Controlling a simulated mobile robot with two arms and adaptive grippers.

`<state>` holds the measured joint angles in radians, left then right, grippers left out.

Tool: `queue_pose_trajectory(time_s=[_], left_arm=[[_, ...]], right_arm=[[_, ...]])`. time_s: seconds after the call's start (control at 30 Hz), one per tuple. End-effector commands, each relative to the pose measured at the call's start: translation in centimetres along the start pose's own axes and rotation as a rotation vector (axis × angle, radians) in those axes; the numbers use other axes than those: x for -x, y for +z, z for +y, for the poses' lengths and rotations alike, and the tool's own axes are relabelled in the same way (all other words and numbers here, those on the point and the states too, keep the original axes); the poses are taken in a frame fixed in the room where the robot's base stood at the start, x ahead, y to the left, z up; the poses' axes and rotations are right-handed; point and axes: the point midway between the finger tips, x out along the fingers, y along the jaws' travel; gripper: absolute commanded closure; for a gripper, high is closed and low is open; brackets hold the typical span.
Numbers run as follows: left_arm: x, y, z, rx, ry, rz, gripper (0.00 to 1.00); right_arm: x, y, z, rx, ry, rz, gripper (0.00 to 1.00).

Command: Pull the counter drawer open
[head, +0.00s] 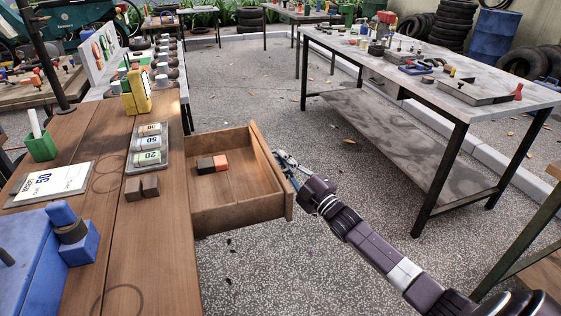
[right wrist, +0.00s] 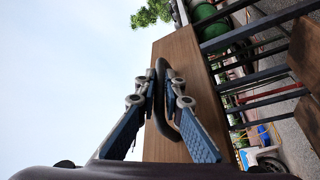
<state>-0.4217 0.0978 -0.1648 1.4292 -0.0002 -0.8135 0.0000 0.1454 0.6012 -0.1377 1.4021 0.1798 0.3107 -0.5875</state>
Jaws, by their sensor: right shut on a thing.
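The wooden counter drawer (head: 235,209) stands well out from the side of the wooden counter (head: 90,123). An orange block (head: 221,163) and a dark block (head: 205,165) lie inside it. My right gripper (head: 283,162) is at the outer face of the drawer front. In the right wrist view, my right gripper (right wrist: 165,88) is shut on the dark curved drawer handle (right wrist: 188,128), with the wooden drawer front (right wrist: 180,50) behind it. In the head view the handle is mostly hidden by the gripper. My left gripper is not in view.
A tray of rolled notes (head: 147,149), two brown blocks (head: 142,187), a receipt card (head: 55,184) and a blue object (head: 50,250) are on the counter. A grey-topped workbench (head: 420,75) stands at right. Open paved floor (head: 300,265) surrounds the drawer.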

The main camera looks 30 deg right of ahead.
Motion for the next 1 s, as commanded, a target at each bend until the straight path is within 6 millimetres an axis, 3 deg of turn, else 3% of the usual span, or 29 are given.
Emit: queue_pose_trajectory(time_s=[0.1, 0.13, 0.27, 0.67, 1.0], left_arm=[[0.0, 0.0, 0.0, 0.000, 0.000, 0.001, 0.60], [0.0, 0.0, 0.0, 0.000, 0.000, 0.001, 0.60], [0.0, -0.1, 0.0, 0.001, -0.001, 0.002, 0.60], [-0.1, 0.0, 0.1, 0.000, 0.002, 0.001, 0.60], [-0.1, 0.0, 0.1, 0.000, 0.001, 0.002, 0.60]], right_arm=[[0.1, 0.1, -0.2, 0.000, -0.003, -0.002, 1.00], [0.1, 0.1, -0.2, 0.000, -0.003, -0.002, 0.89], [0.1, 0.0, -0.2, 0.000, -0.003, -0.002, 0.74], [0.7, 0.1, -0.1, 0.000, -0.002, -0.001, 0.74], [6.3, 0.1, -0.3, 0.000, -0.005, -0.003, 0.74]])
